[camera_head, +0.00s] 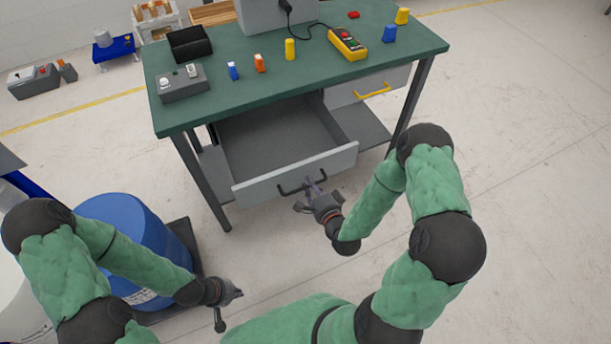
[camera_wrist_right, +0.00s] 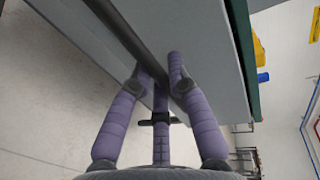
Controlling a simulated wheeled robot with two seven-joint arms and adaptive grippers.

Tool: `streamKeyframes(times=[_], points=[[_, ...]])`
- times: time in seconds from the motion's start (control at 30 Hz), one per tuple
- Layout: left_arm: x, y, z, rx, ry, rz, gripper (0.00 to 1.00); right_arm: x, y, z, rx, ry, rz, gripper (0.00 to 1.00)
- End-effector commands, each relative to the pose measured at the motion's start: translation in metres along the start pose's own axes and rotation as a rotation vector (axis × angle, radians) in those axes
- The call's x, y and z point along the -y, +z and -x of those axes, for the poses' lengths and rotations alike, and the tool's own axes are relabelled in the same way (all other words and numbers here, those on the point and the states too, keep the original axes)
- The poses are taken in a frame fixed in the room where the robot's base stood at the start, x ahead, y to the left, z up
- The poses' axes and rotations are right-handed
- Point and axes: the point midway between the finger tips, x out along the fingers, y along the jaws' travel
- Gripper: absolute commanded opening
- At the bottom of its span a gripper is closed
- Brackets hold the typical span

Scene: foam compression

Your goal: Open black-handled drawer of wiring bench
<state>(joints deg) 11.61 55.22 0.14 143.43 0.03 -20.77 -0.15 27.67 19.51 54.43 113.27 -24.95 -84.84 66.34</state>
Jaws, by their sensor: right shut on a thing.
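The wiring bench (camera_head: 270,82) has a green top and two drawers. The drawer with the black handle (camera_head: 288,190) is pulled well out, and its empty grey inside (camera_head: 270,135) shows. Its light grey front (camera_head: 250,188) faces me. My right gripper (camera_head: 315,186) is shut on the black handle, near the handle's right part. In the right wrist view the purple fingers (camera_wrist_right: 160,80) close around the dark handle bar (camera_wrist_right: 120,32). My left gripper (camera_head: 238,294) hangs empty at the lower left, away from the bench; its finger opening is too small to tell.
A second drawer with a yellow handle (camera_head: 372,90) is closed at the right. A yellow multimeter (camera_head: 347,43), a grey switch box (camera_head: 183,84) and small coloured parts stand on the bench top. A blue barrel (camera_head: 130,235) stands at the left. The floor right of the bench is clear.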

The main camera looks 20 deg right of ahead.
Motion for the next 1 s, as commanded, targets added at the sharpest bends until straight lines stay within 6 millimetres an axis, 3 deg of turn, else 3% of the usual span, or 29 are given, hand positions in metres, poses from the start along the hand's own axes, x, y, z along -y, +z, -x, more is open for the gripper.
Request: streamKeyframes(times=[0.4, 0.43, 0.5, 0.87, 1.0], points=[[0.0, 0.0, 0.0, 0.0, 0.0, 0.0, 0.0, -0.001, 0.0, 0.004, 0.001, 0.001, 0.0, 0.0], [0.0, 0.0, 0.0, 0.0, 0.0, 0.0, 0.0, -0.001, 0.0, 0.004, 0.001, 0.001, 0.0, 0.24], [0.0, 0.0, 0.0, 0.0, 0.0, 0.0, 0.0, -0.001, 0.0, 0.004, 0.001, 0.001, 0.0, 0.43], [0.0, 0.0, 0.0, 0.0, 0.0, 0.0, 0.0, -0.001, 0.0, 0.005, 0.0, 0.001, 0.0, 0.43], [0.0, 0.0, 0.0, 0.0, 0.0, 0.0, 0.0, -0.002, -0.001, 0.017, -0.002, 0.004, -0.001, 0.43]])
